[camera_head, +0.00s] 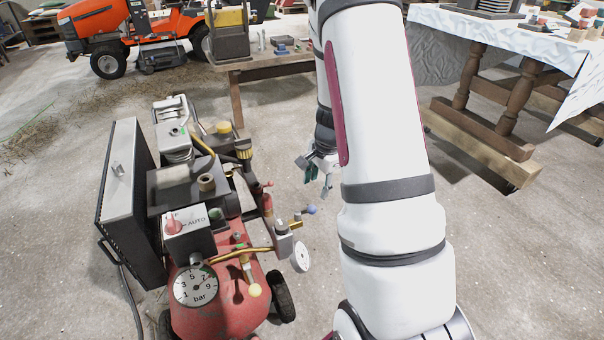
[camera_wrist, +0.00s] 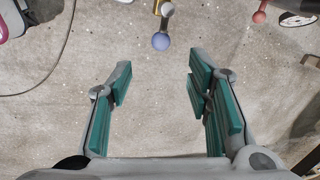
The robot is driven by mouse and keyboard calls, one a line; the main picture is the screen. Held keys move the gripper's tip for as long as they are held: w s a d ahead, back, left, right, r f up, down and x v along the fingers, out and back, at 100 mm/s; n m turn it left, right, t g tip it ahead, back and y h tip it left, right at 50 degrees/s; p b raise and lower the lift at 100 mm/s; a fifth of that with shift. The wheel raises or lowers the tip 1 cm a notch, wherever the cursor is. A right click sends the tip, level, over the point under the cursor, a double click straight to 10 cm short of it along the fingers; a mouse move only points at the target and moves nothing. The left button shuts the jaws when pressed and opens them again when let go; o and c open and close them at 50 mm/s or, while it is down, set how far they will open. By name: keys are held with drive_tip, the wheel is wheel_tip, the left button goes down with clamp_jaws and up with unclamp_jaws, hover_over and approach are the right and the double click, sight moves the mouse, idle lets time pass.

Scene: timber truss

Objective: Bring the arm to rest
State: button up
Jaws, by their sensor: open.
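My arm stands in the right half of the head view, with its white links in front of the floor. My gripper (camera_head: 322,186) hangs beyond it, partly hidden by the arm, over the bare floor to the right of a red air compressor (camera_head: 235,311). In the wrist view my gripper (camera_wrist: 158,82) has its two green-padded fingers wide apart. Only concrete floor shows between them, and nothing is held. A valve with a blue ball end (camera_wrist: 160,41) shows beyond the fingertips in the wrist view.
The compressor's valve (camera_head: 311,210) and white gauge (camera_head: 301,256) stick out close to my gripper. A wooden table (camera_head: 272,64) stands behind. A cloth-covered trestle table (camera_head: 505,35) is at the right. An orange mower (camera_head: 100,22) is at the back left. Floor between is clear.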

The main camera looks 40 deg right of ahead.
drive_tip(key=s+a+r+n+y, duration=0.1)
drive_tip(key=s+a+r+n, duration=0.3)
drive_tip(key=a+r, duration=0.55)
drive_tip(key=s+a+r+n+y, duration=0.25)
drive_tip(key=a+r+n, duration=0.25)
drive_tip(key=a+r, duration=0.5)
drive_tip(key=s+a+r+n+g+h, duration=0.1)
drive_tip(key=s+a+r+n, duration=0.15)
drive_tip(key=s, duration=0.55)
drive_tip(key=s+a+r+n+h, duration=0.1)
drive_tip(key=s+a+n, duration=0.25)
drive_tip(key=s, duration=0.45)
drive_tip(key=s+a+r+n+g+h, duration=0.1)
drive_tip(key=s+a+n, duration=0.1)
drive_tip(key=s+n, duration=0.35)
wheel_tip(320, 180, up, 31)
drive_tip(key=s+m+t+p, duration=0.1)
drive_tip(key=t+p, duration=0.3)
drive_tip(key=p, duration=2.5)
drive_tip(key=shift+s+d, duration=0.25)
drive_tip(key=shift+d, duration=0.1)
